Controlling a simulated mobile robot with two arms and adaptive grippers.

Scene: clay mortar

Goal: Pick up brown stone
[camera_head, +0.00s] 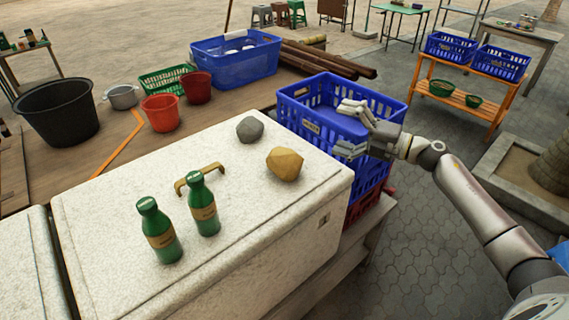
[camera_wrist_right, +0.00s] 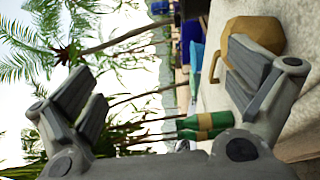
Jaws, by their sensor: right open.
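The brown stone (camera_head: 285,164) is a faceted yellow-brown lump on the white cooler top (camera_head: 110,225), near its right edge in the head view. In the right wrist view the stone (camera_wrist_right: 254,34) shows at the upper right, partly behind a finger. My right gripper (camera_head: 352,128) is open and empty, up and to the right of the stone, in front of the blue crate. Its spread fingers (camera_wrist_right: 165,95) frame the wrist view. My left gripper is not in view.
A grey stone (camera_head: 250,129) lies just behind the brown stone. Two green bottles (camera_head: 158,232) (camera_head: 203,205) stand on the cooler beside a brass-coloured handle (camera_head: 199,177). A blue crate (camera_head: 385,135) stands behind the cooler's right end. The cooler's front right top is clear.

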